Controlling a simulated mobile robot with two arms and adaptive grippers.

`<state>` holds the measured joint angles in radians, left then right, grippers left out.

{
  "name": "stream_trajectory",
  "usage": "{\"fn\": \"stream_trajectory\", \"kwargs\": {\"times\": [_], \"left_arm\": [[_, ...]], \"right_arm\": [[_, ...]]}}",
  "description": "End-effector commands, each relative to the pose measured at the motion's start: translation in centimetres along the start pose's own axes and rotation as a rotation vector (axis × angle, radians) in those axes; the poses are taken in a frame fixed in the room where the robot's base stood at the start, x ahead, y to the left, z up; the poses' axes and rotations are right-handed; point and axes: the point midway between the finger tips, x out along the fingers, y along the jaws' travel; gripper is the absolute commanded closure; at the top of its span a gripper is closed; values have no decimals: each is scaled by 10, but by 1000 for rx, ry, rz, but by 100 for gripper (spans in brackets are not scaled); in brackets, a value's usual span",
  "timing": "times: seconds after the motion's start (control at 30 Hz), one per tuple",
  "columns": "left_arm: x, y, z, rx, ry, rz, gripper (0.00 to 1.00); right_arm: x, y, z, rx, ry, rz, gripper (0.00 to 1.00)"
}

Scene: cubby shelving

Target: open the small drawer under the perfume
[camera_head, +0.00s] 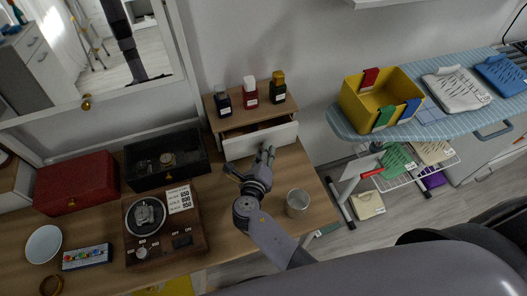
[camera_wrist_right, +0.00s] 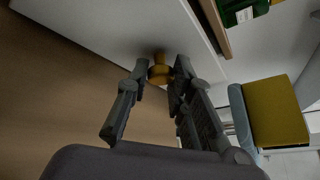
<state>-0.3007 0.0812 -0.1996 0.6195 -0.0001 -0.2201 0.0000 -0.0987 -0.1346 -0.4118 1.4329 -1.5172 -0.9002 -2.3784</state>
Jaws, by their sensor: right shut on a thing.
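Three bottles, a dark one (camera_head: 223,101), a red one (camera_head: 250,91) and a dark green one (camera_head: 278,88), stand on a small wooden cabinet (camera_head: 213,108) on the table. Its white-fronted drawer (camera_head: 249,146) is partly out, with some of its inside showing above the front. My right gripper (camera_head: 250,165) is at the drawer front. In the right wrist view its fingers (camera_wrist_right: 160,78) are shut on a brass knob (camera_wrist_right: 158,73) on the white front (camera_wrist_right: 95,28). The knob is hidden in the head view. My left gripper is not in view.
A metal cup (camera_head: 298,202) stands to the right of my right gripper. A dark open box (camera_head: 166,160), a red box (camera_head: 75,184) and a brown device (camera_head: 165,226) are to the left. An ironing board (camera_head: 348,128) carries a yellow bin (camera_head: 362,112) at right.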

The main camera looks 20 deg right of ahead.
Motion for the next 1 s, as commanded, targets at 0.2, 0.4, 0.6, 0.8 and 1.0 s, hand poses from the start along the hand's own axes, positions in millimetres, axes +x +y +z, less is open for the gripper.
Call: {"fn": "stream_trajectory", "kwargs": {"times": [0.2, 0.4, 0.6, 0.8, 1.0], "left_arm": [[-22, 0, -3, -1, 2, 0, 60], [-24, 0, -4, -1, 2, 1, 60], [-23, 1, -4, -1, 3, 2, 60], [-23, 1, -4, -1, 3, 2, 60], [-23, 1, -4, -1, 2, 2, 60]], "right_arm": [[-31, -8, -18, -8, 3, 3, 100], [-40, -8, -26, -2, 1, 2, 100], [-40, -8, -25, -1, 0, 1, 100], [-39, -8, -25, -1, 0, 1, 66], [-39, -8, -25, -1, 0, 0, 58]]}}
